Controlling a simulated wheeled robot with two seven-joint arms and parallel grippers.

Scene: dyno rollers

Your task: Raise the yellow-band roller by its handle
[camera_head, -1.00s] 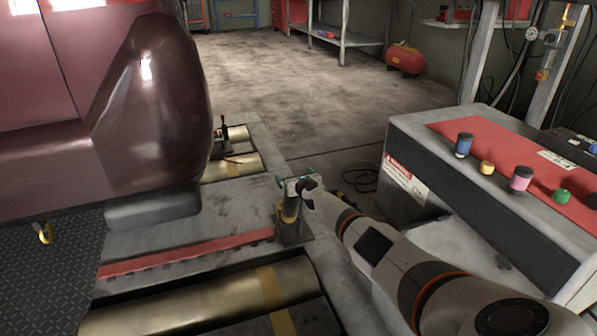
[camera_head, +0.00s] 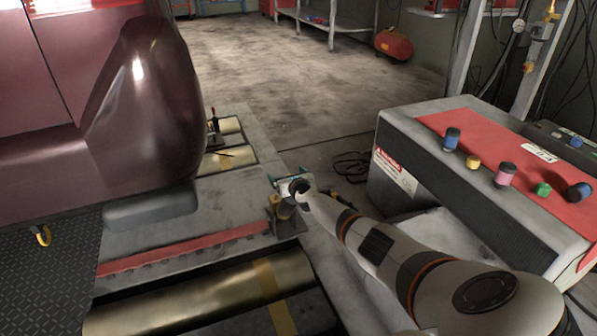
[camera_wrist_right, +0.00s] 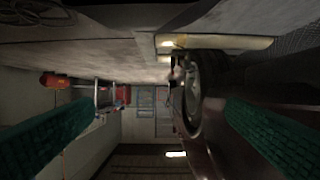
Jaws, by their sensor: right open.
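A brass roller with a yellow band (camera_head: 264,281) lies in the floor frame at the front in the head view. Farther back is another brass roller pair (camera_head: 230,160), with a yellowish band on the nearer one. A small upright lever with a red top (camera_head: 213,123) stands by the far pair; I cannot tell whether it is the handle. My right gripper (camera_head: 283,179) is open and seems empty, above a grey metal bracket (camera_head: 288,225) on the frame. Its green finger pads (camera_wrist_right: 158,135) are wide apart in the wrist view. My left gripper is not in view.
A dark red car (camera_head: 110,110) fills the left side. A grey cabinet with a red top (camera_head: 465,135) and several coloured knobs stands at the right. A cable (camera_head: 352,167) lies on the floor between. The floor (camera_head: 300,85) behind is open.

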